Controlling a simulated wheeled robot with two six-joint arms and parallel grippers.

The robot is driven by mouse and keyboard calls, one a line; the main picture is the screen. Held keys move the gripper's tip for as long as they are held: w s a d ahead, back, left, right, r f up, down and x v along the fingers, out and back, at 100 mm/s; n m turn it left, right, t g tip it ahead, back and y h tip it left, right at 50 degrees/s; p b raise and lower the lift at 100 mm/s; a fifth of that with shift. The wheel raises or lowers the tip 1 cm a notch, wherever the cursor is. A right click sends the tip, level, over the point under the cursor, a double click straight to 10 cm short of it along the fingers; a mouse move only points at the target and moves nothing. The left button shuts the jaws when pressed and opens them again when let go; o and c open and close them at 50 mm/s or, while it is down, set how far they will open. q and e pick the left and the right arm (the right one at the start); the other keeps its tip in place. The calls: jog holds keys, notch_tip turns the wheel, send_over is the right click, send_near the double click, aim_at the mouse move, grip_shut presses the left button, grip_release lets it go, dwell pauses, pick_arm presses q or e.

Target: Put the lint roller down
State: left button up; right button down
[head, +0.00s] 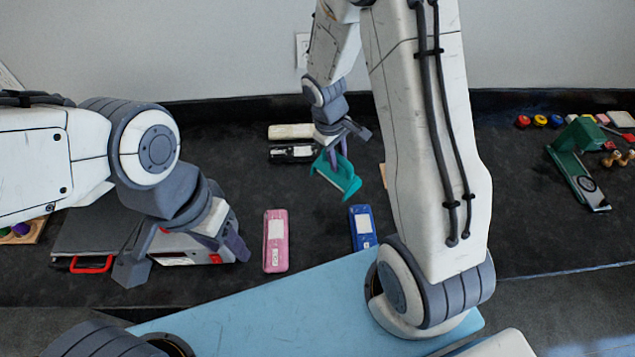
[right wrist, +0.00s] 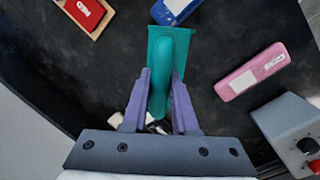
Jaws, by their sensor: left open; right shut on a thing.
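My right gripper (head: 340,152) is shut on the teal lint roller (head: 344,182), in the upper middle of the head view. In the right wrist view the fingers (right wrist: 160,92) grip the rounded handle of the lint roller (right wrist: 166,65) from both sides. Its wide flat head points away from the gripper, toward the top of that view. Whether it touches the table cannot be told.
A white box (head: 290,131) and a black box (head: 293,153) lie just left of my right gripper. A pink box (head: 276,250) and a blue box (head: 362,232) lie nearer. A green tool (head: 580,165) stands at right. The dark table (head: 455,110) has bare room between.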

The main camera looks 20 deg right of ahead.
jog(key=w+d+n+t+b, duration=0.1)
jog(key=d+n+b, duration=0.6)
jog(key=n, duration=0.3)
pick_arm(q)
notch_tip(320, 180, down, 7)
jog(key=p, duration=0.1)
jog(key=shift+f, duration=0.2)
pick_arm(e)
jog(key=shift+t, duration=0.3)
jog(key=shift+w+a+f, duration=1.25)
jog(key=shift+a+f, duration=0.25)
jog(key=shift+f, duration=0.25)
jog(key=shift+w+a+f, duration=1.2)
jog(key=shift+a+f, duration=0.25)
jog(key=shift+f, duration=0.3)
jog(key=shift+w+a+f, duration=1.25)
jog(key=shift+a+f, duration=0.25)
jog(key=shift+f, duration=0.25)
pick_arm(q)
jog(key=shift+a+f, duration=0.1)
pick_arm(e)
jog(key=shift+f, duration=0.1)
jog(key=c, duration=0.7)
grip_release()
